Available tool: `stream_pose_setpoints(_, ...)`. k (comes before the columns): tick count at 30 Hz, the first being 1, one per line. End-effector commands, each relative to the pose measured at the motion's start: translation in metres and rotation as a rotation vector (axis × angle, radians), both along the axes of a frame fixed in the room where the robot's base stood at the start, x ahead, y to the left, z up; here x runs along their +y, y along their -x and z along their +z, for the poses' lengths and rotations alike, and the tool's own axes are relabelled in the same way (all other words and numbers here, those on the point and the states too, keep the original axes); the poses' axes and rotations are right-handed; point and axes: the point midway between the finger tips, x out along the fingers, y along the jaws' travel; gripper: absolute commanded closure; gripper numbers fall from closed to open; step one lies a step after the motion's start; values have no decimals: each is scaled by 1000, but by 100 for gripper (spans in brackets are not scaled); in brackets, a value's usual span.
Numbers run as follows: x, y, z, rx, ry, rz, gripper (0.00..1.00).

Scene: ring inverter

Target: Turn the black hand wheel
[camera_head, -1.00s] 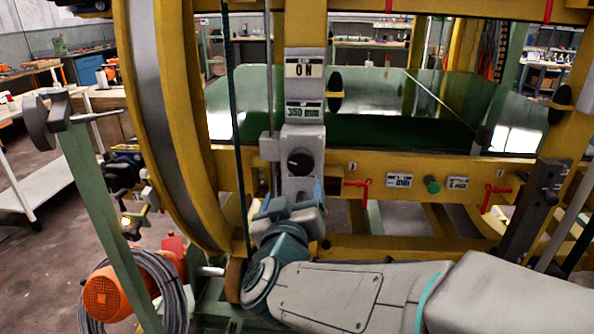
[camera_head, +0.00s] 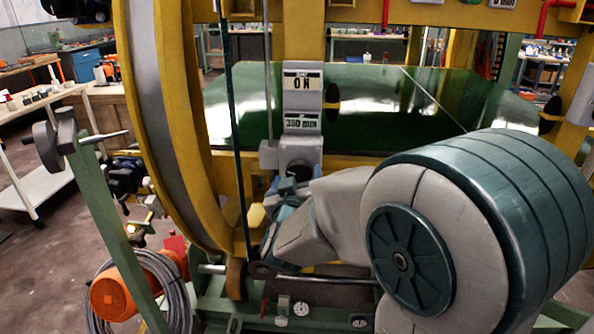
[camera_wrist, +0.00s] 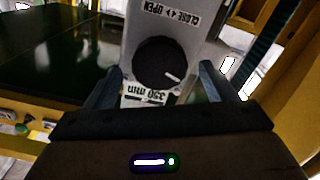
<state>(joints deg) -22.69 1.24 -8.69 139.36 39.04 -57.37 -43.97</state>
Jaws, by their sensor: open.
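The black hand wheel, a round knob with a white line, sits on the grey control box (camera_head: 303,104) in the head view. In the wrist view the hand wheel (camera_wrist: 160,62) is near the top centre, its white line pointing to the lower right. My gripper (camera_wrist: 161,84) is open, one finger on each side of the wheel in the picture; I cannot tell whether they touch it. In the head view my gripper (camera_head: 285,188) is just below the wheel's place and hides part of it. My forearm covers the lower right.
A yellow ring frame (camera_head: 175,120) stands at left, with a green post (camera_head: 105,215) bearing a grey handle. An orange motor (camera_head: 118,293) and coiled hose lie low left. Black ovals (camera_head: 333,103) sit on the frame right of the box. A shiny green panel (camera_head: 375,100) lies behind.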

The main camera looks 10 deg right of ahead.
Motion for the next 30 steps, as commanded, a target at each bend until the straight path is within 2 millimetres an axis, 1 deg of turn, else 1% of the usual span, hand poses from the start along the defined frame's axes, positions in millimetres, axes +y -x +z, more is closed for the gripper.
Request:
stream_pose_setpoints(1,-3,-8,-1,2,0,-2,22)
stream_pose_setpoints(3,-5,-16,0,0,0,-1,22)
stream_pose_setpoints(6,-8,-24,-1,1,-1,-2,22)
stream_pose_setpoints(10,-9,-28,0,0,0,0,22)
stream_pose_setpoints(17,-9,-28,0,0,0,1,22)
stream_pose_setpoints(18,-9,-28,0,0,0,1,34)
stream_pose_setpoints(20,-9,-28,0,0,-1,1,50)
stream_pose_setpoints(21,-9,-28,0,0,-1,1,61)
stream_pose_setpoints(22,-9,-28,0,0,-1,1,67)
stream_pose_setpoints(30,-9,-28,-1,-5,-15,0,67)
